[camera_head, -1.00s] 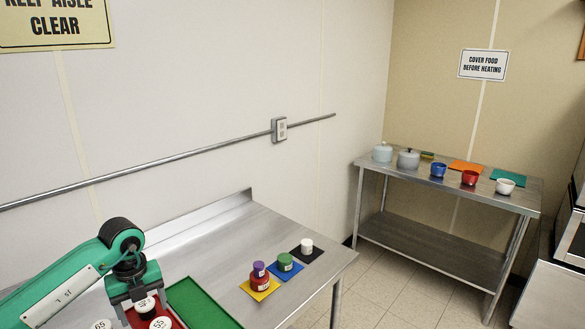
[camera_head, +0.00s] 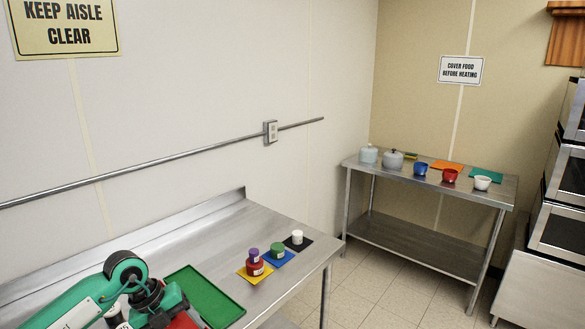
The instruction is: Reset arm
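My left arm comes in from the lower left, green with dark joints. Its wrist (camera_head: 148,296) is over the left part of the near steel table (camera_head: 237,229). The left gripper's fingers are hidden behind the arm and below the picture edge, so I cannot see whether it holds anything. A red tray (camera_head: 185,321) shows partly beside the wrist, and a white-topped jar (camera_head: 115,314) shows partly behind the arm. My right gripper is not in view.
A green tray (camera_head: 205,296) lies right of the wrist. Jars stand on yellow (camera_head: 257,278), blue (camera_head: 279,259) and black (camera_head: 297,244) mats. A far table (camera_head: 487,195) holds pots, bowls and mats. Tiled floor (camera_head: 375,270) between the tables is clear.

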